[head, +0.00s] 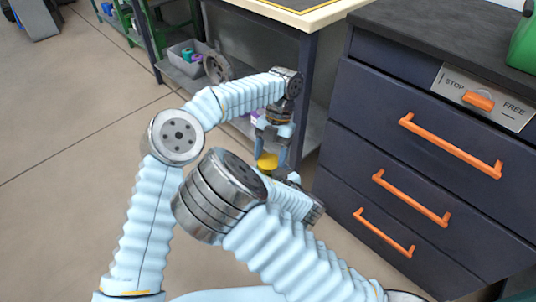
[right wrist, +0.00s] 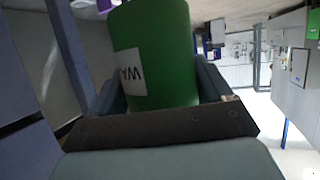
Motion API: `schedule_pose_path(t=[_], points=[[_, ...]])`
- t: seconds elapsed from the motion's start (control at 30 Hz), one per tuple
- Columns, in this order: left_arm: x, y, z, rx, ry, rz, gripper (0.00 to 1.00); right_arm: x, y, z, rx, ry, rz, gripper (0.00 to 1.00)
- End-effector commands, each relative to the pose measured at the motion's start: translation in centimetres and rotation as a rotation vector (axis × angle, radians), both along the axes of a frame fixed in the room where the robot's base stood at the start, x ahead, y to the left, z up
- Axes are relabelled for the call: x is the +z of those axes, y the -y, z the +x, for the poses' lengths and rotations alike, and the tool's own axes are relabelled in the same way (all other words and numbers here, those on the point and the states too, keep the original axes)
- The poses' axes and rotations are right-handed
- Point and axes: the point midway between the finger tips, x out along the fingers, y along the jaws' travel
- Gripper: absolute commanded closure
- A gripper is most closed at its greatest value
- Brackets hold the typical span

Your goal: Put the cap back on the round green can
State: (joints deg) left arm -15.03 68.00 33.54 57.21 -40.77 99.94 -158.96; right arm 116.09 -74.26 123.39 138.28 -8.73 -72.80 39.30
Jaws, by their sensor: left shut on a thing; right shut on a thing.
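The round green can (right wrist: 160,45) shows large in the right wrist view, with a white label whose letters appear upside down. My right gripper (right wrist: 160,80) is shut on it, one finger on each side. In the head view the can and right gripper are hidden behind my arm. My left gripper (head: 270,150) points down in the head view, shut on a yellow cap (head: 267,162). Whether the cap touches the can cannot be told, as the can's opening is not visible.
A dark drawer cabinet (head: 430,150) with orange handles stands at right, close to my arms. A STOP/FREE switch plate (head: 483,97) and a green container (head: 524,45) are on it. A workbench (head: 300,15) stands behind. The floor at left is free.

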Motion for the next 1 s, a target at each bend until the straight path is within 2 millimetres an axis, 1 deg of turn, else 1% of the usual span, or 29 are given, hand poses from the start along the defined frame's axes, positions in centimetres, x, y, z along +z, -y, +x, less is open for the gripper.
schedule_pose_path(t=[0.03, 0.1, 0.37, 0.4, 0.53, 0.57, 0.9, 1.0], points=[[0.04, 0.09, -0.03, -0.051, 0.001, 0.001, 0.63, 0.03, -0.03, 0.01, 0.001, 0.001, 0.001, 1.00], [0.04, 0.08, -0.03, -0.091, -0.002, -0.001, 0.63, 0.04, -0.02, 0.01, 0.001, 0.001, 0.001, 1.00], [0.05, 0.05, -0.01, -0.099, -0.001, -0.002, 0.63, 0.03, -0.02, 0.00, 0.001, 0.001, 0.001, 1.00], [0.06, 0.05, 0.00, -0.099, -0.001, -0.002, 0.32, 0.03, -0.02, 0.00, 0.001, 0.001, 0.001, 1.00], [0.05, 0.05, -0.01, -0.097, -0.002, -0.003, 0.12, 0.04, -0.03, 0.02, 0.001, 0.001, 0.001, 1.00], [0.05, 0.07, -0.02, -0.097, -0.002, -0.003, 0.09, 0.05, -0.04, 0.02, 0.001, 0.002, 0.001, 1.00], [0.01, 0.22, -0.16, -0.099, -0.005, -0.004, 0.09, 0.15, -0.15, 0.09, 0.003, 0.004, 0.003, 1.00], [0.30, 0.26, -0.17, -0.100, -0.005, -0.006, 0.09, 0.17, -0.17, 0.10, 0.004, 0.005, 0.003, 1.00]])
